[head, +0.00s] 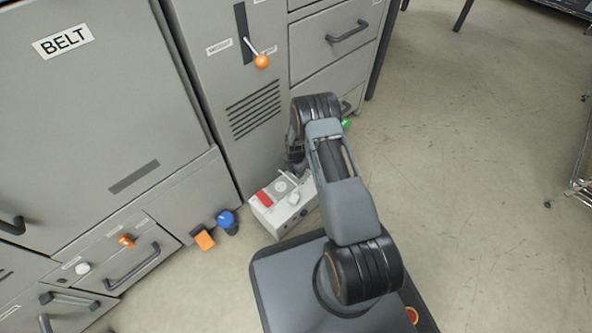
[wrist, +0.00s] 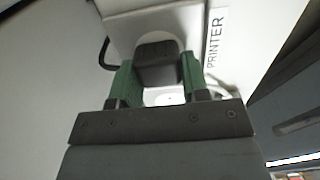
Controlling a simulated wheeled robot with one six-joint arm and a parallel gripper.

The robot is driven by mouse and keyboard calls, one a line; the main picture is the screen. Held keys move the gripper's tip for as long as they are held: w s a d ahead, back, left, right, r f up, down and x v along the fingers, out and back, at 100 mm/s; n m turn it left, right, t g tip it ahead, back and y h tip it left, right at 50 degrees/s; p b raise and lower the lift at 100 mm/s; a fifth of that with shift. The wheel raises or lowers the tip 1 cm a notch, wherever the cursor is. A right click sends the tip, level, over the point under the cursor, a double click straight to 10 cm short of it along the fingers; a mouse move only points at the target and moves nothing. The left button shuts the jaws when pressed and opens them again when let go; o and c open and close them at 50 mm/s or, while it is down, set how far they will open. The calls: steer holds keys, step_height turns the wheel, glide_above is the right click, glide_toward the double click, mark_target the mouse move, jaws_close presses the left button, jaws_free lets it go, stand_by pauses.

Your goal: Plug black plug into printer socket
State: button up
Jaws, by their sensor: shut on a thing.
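In the wrist view, my gripper (wrist: 158,78) has green fingers on both sides of a black plug (wrist: 157,62) and is shut on it. The plug sits in front of a pale rounded socket face beside a PRINTER label (wrist: 215,40). The plug covers the socket opening, so I cannot tell whether it is in or just in front. A black cable (wrist: 104,54) shows to the left. In the head view, my arm hides most of the gripper and the plug.
A light grey box (head: 285,212) with a red switch (head: 264,198) stands on the floor by my base. An orange block (head: 204,240) and a blue round-topped object (head: 228,221) lie near the BELT cabinet (head: 100,100). An orange-knobbed lever (head: 262,61) sticks out.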

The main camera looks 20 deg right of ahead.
steer(key=o, duration=1)
steer(key=shift+o, duration=0.3)
steer(key=o, duration=0.4)
steer(key=shift+r+p, duration=2.35)
steer(key=shift+r, duration=1.1)
